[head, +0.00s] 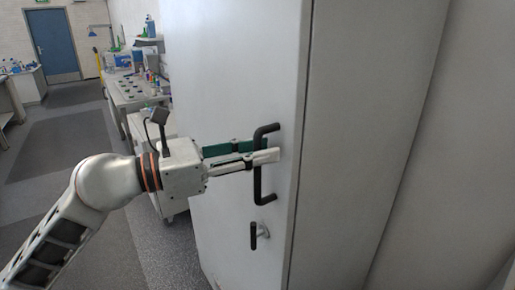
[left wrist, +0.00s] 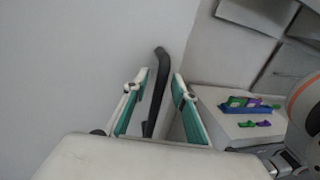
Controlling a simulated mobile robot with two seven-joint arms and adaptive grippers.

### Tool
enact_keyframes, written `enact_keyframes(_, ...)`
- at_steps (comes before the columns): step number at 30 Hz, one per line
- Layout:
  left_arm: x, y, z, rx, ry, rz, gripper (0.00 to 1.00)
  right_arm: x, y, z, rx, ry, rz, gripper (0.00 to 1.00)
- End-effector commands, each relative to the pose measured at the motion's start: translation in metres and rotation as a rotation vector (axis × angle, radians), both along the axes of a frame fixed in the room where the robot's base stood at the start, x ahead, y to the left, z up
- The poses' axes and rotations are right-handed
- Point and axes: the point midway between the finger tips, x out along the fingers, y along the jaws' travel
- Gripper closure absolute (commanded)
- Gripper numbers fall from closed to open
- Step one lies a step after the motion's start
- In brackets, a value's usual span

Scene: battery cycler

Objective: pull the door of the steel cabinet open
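The steel cabinet (head: 365,130) is tall and pale grey. Its door (head: 228,70) faces left and looks flush with the body. A black bar handle (head: 258,190) stands upright on the door, and also shows in the left wrist view (left wrist: 160,70). A small dark lever (head: 253,236) sits below it. My left gripper (head: 272,152) is at the handle's upper part, with green-lined fingers. In the left wrist view, the fingers (left wrist: 160,78) stand apart on either side of the bar, with gaps visible.
Behind the cabinet, a workbench (head: 125,95) with bottles and equipment runs along the wall. Open grey floor (head: 60,125) lies at left, with a blue door (head: 54,45) at the far end. The left wrist view shows a blue tray (left wrist: 246,110) with green and purple pieces.

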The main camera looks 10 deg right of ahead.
Motion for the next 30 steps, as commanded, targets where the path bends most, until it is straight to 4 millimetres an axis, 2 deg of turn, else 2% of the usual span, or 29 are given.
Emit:
enact_keyframes(3,0.0,0.0,0.0,0.0,0.0,0.0,0.73,0.001,-0.001,0.0,-0.001,0.0,-0.001,0.6)
enact_keyframes(6,0.0,0.0,0.0,0.0,0.0,0.0,0.99,0.001,-0.001,0.0,0.0,-0.001,-0.001,0.6)
enact_keyframes(17,-0.002,0.007,-0.001,0.0,0.001,-0.009,1.0,0.002,0.0,-0.002,0.001,-0.007,-0.001,0.6)
enact_keyframes(23,-0.009,0.036,-0.005,0.0,-0.002,-0.046,1.0,0.005,0.005,-0.016,0.01,-0.018,0.005,0.6)
enact_keyframes(26,-0.015,0.059,-0.008,0.001,0.001,-0.08,1.0,0.003,0.005,-0.033,0.011,-0.014,0.005,0.6)
enact_keyframes(30,-0.023,0.1,-0.01,-0.001,0.003,-0.141,1.0,-0.005,0.005,-0.068,0.009,0.009,0.005,0.6)
